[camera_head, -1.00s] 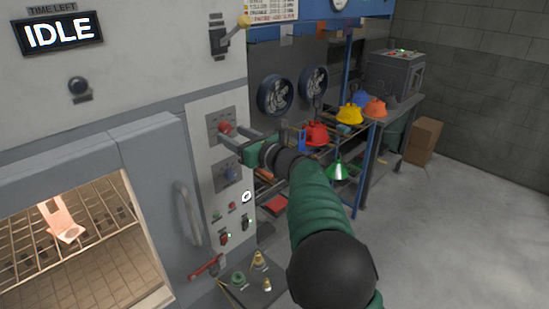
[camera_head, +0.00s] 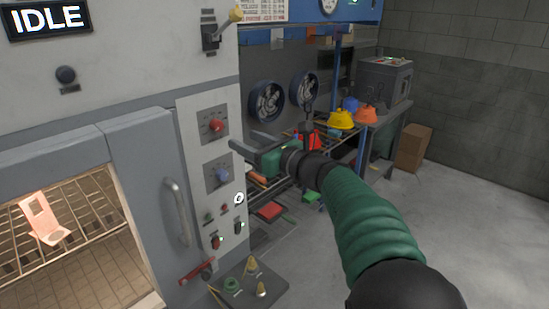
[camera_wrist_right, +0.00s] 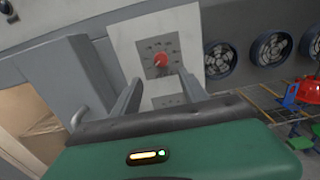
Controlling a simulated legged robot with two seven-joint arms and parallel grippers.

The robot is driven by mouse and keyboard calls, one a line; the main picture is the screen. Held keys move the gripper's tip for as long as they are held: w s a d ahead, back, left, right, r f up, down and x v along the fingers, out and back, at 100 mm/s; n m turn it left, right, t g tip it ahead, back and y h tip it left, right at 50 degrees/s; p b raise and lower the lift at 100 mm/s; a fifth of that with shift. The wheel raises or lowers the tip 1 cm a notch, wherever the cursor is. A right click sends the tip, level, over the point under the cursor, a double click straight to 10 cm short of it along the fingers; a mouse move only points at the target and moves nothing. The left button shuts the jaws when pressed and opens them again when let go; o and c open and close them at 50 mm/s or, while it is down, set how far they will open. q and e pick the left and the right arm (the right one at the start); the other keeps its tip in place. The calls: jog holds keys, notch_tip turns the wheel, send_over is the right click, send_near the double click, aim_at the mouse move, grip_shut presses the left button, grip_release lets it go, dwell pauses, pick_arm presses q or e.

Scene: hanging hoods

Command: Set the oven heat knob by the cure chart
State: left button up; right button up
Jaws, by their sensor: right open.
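The red heat knob (camera_head: 215,125) sits on the upper square plate of the oven's light control panel, and also shows in the right wrist view (camera_wrist_right: 161,60). A blue knob (camera_head: 221,174) sits on the plate below it. My right gripper (camera_head: 240,140) is open and empty, to the right of the panel and apart from the red knob. In the right wrist view its two fingers (camera_wrist_right: 157,84) point towards the panel with the red knob beyond them. The cure chart (camera_head: 260,10) is partly cut off at the top; its text is too small to read. My left gripper is not in view.
The oven door with its handle (camera_head: 178,212) is left of the panel, beside the lit oven opening. A lever (camera_head: 212,35) juts out above the panel. A rack with coloured hoods (camera_head: 341,119) stands behind my right arm. Open floor lies to the right.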

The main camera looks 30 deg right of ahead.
jog(key=b+v, duration=0.2)
jog(key=v, duration=0.6)
jog(key=shift+s+d, duration=0.25)
jog(key=shift+d, duration=0.05)
jog(key=shift+f, duration=0.1)
jog(key=b+v, duration=0.1)
jog(key=v, duration=1.5)
jog(key=shift+s, duration=0.35)
jog(key=shift+d, duration=0.15)
